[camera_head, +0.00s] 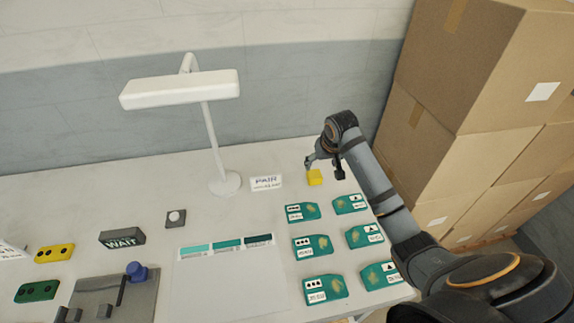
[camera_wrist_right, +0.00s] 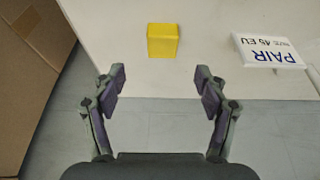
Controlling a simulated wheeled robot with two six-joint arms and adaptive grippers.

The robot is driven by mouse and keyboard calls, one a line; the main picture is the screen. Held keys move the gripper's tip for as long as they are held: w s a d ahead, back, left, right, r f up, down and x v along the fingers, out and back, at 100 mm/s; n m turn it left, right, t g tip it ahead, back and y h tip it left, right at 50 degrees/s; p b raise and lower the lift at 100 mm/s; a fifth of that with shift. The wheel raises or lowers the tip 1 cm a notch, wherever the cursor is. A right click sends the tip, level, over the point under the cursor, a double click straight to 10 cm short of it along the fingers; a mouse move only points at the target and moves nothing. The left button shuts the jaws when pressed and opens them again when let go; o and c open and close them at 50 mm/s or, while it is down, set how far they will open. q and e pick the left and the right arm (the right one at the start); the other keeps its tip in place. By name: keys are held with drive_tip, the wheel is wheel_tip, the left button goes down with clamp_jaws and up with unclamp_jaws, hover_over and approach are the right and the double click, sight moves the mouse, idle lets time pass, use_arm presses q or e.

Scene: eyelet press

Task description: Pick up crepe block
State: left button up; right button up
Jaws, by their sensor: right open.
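A small yellow block (camera_head: 314,178), which I take to be the crepe block, sits on the pale table near its back right part. It also shows in the right wrist view (camera_wrist_right: 162,41), upper middle, ahead of the fingertips. My right gripper (camera_head: 324,167) is open and empty, close to the block in the head view. In the right wrist view (camera_wrist_right: 160,80) its two fingers are spread apart, with the block beyond them and lined up with the gap. My left gripper is out of view.
A "PAIR" sign (camera_head: 265,182) stands left of the block. Several green packets (camera_head: 302,212) lie in front of it. A white lamp (camera_head: 224,183) stands further left. Stacked cardboard boxes (camera_head: 470,130) rise at the right, beside my right arm.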

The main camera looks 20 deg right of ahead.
sight(315, 174)
drive_tip(key=x, duration=0.3)
drive_tip(key=shift+f, duration=0.1)
drive_tip(key=shift+w+f, duration=0.6)
drive_tip(key=shift+f, duration=0.25)
drive_tip(key=shift+p+x, duration=0.7)
drive_tip(key=shift+x, duration=0.25)
drive_tip(key=x, duration=0.2)
drive_tip(key=shift+w+f, duration=0.1)
drive_tip(key=shift+f, duration=0.25)
drive_tip(key=shift+w+f, duration=0.15)
drive_tip(key=shift+f, duration=0.15)
drive_tip(key=shift+r, duration=0.1)
drive_tip(key=c, duration=0.4)
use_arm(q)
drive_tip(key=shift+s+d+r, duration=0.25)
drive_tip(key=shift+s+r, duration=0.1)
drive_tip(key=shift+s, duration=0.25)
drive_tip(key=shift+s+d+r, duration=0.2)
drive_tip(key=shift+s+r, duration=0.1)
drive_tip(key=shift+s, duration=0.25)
use_arm(e)
drive_tip(key=c, duration=0.8)
